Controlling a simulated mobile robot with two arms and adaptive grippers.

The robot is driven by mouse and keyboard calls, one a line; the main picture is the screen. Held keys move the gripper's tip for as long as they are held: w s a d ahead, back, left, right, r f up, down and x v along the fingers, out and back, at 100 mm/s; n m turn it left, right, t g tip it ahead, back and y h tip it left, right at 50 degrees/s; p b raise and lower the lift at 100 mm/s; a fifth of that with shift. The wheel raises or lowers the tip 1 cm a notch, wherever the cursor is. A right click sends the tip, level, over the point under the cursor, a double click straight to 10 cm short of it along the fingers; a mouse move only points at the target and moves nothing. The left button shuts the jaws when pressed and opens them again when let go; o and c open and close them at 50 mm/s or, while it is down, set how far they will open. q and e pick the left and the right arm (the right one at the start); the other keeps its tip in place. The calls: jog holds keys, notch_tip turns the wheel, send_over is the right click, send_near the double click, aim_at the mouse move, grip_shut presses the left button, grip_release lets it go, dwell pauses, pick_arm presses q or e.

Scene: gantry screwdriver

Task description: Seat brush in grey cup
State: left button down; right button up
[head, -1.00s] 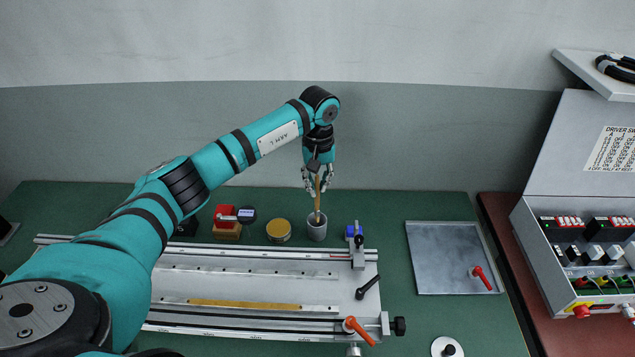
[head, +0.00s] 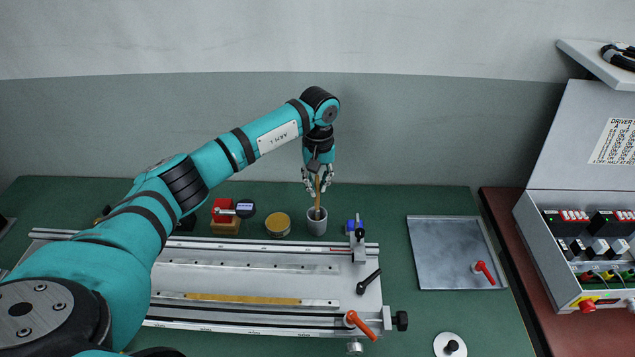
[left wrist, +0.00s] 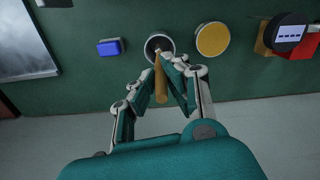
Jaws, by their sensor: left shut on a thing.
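The brush (head: 318,194) has a tan wooden handle and stands nearly upright. My left gripper (head: 318,192) is shut on the handle, above the grey cup (head: 317,226) on the green table. In the left wrist view the brush (left wrist: 161,88) points into the mouth of the cup (left wrist: 159,42), between the fingers of my gripper (left wrist: 161,75). The brush's lower end is inside the cup's opening; whether it touches the bottom is hidden. My right gripper is not in view.
A yellow-topped round tin (head: 278,225) stands just left of the cup, with a red block and dial gauge (head: 244,209) beyond it. A blue block (head: 350,227) is to the right. A long rail fixture (head: 240,272) lies in front; a metal tray (head: 445,250) is at right.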

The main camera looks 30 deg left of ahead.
aim_at(317, 209)
pick_arm(q)
jog(key=shift+f+b, duration=0.45)
jog(key=shift+f, duration=0.15)
jog(key=shift+f+b, duration=0.95)
jog(key=shift+f, duration=0.15)
jog(key=c, duration=1.3)
grip_release()
